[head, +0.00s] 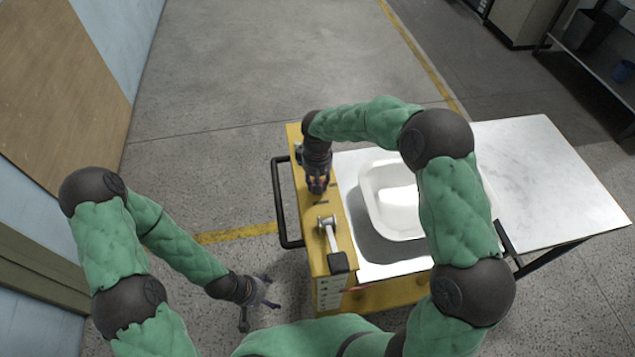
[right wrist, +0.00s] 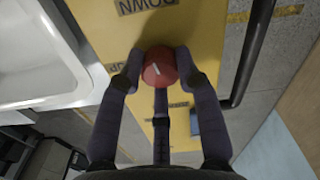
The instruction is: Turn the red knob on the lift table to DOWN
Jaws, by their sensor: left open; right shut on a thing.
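The red knob (right wrist: 160,68) sits on the yellow panel (right wrist: 205,45) of the lift table (head: 298,140). In the right wrist view my right gripper (right wrist: 158,72) is shut on the knob, with fingers on both sides of it. A short white mark shows slanted on the knob's face. The DOWN label (right wrist: 148,5) is upside down at the top edge, and a partly covered UP label (right wrist: 118,66) is to the left. In the head view my right gripper (head: 318,188) hides the knob. My left gripper (head: 262,303) is open and empty, low over the floor, left of the table.
A white tub shell (head: 367,205) lies on the table's white top (head: 535,170). A metal lever with a black grip (head: 338,262) stands on the panel near the right gripper. A black handle rail (head: 276,200) runs along the table's left side. The floor at left is clear.

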